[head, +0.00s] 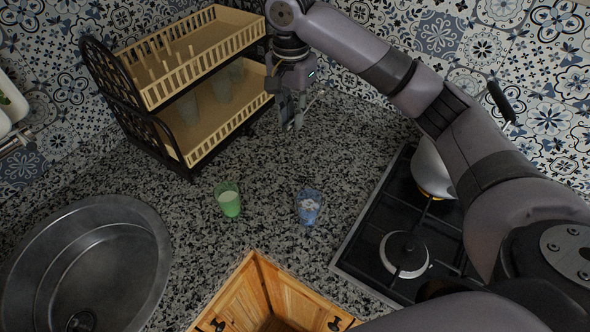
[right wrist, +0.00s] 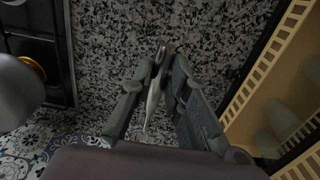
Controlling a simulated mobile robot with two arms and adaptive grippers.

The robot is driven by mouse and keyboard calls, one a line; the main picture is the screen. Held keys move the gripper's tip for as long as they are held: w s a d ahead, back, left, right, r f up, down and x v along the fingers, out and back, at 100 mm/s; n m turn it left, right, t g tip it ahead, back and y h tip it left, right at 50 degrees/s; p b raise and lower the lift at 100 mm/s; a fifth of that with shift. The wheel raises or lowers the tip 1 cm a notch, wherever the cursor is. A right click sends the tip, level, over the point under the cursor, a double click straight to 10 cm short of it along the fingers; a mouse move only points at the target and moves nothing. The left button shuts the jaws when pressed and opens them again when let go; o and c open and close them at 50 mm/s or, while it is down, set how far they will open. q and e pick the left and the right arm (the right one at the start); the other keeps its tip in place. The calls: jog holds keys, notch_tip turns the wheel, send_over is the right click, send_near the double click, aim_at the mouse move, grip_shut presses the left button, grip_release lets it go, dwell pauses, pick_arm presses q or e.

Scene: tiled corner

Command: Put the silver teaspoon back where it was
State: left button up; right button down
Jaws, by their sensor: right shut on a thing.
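My right gripper (head: 292,125) hangs above the counter, just right of the dish rack (head: 193,80). In the right wrist view its fingers (right wrist: 160,75) are closed on the silver teaspoon (right wrist: 152,103), a slim shiny piece between the fingers. In the head view the teaspoon is too small and too covered by the fingers to make out clearly. The gripper is apart from the glasses on the counter. My left gripper is not in the head view.
A green glass (head: 229,200) and a blue glass (head: 307,207) stand on the speckled counter (head: 265,170). A sink (head: 130,225) is at the left, a gas hob (head: 365,235) with a kettle (head: 432,168) at the right. Other glasses stand in the rack's lower tier. Counter between rack and hob is clear.

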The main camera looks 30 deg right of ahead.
aim_at(293, 178)
notch_tip(293, 178, down, 18)
jog(key=shift+a+f+p, duration=0.1)
jog(key=shift+f+p, duration=0.15)
jog(key=shift+p, duration=0.8)
jog(key=c, duration=1.5)
grip_release()
jog(key=shift+f, duration=0.1)
jog(key=shift+c, duration=0.2)
notch_tip(293, 178, up, 12)
jog(key=b, duration=0.2)
